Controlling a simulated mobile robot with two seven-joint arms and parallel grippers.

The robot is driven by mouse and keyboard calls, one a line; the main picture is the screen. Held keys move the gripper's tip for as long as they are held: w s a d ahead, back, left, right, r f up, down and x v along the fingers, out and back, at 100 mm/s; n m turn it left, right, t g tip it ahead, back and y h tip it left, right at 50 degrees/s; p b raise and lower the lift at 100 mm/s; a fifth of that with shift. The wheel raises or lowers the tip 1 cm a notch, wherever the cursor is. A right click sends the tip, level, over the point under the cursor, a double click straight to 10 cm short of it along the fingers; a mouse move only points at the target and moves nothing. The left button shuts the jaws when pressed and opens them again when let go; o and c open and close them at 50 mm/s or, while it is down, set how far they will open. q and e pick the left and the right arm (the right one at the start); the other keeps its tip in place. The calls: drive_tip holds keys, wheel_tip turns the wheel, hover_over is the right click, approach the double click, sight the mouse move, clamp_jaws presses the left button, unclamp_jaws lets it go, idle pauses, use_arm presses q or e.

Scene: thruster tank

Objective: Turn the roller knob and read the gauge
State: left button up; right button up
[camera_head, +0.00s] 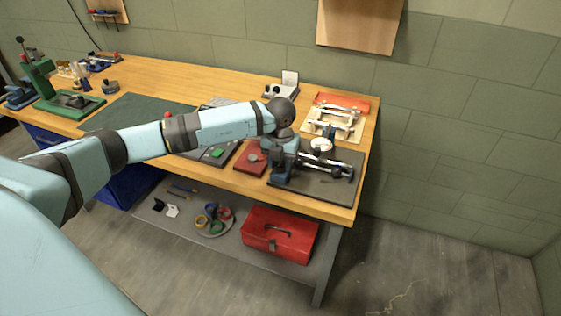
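A small metal device (322,164) lies on a dark grey mat (318,190) at the right end of the wooden workbench. A round white-faced gauge (321,145) stands at the back of the device; its reading is too small to make out. Dark small parts show at the device's right end, but I cannot tell which part is the roller knob. My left gripper (281,179) points down at the left end of the device, over the mat's left side. Its fingers are too small and dark to tell open from shut, or whether they touch anything. My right gripper is out of view.
A dark red block (252,158) sits just left of my gripper. Behind the device are a pale board (333,127) with metal parts and an orange-red tray (342,101). A green press (70,101) stands far left. A red toolbox (281,236) sits on the lower shelf.

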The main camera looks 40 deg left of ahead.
sight(281, 163)
use_arm(q)
drive_tip(key=o, duration=0.4)
drive_tip(key=shift+c, duration=0.2)
drive_tip(key=shift+r, duration=0.15)
wheel_tip(281, 163, up, 14)
drive_tip(key=shift+b, duration=0.4)
drive_tip(key=shift+f, duration=0.25)
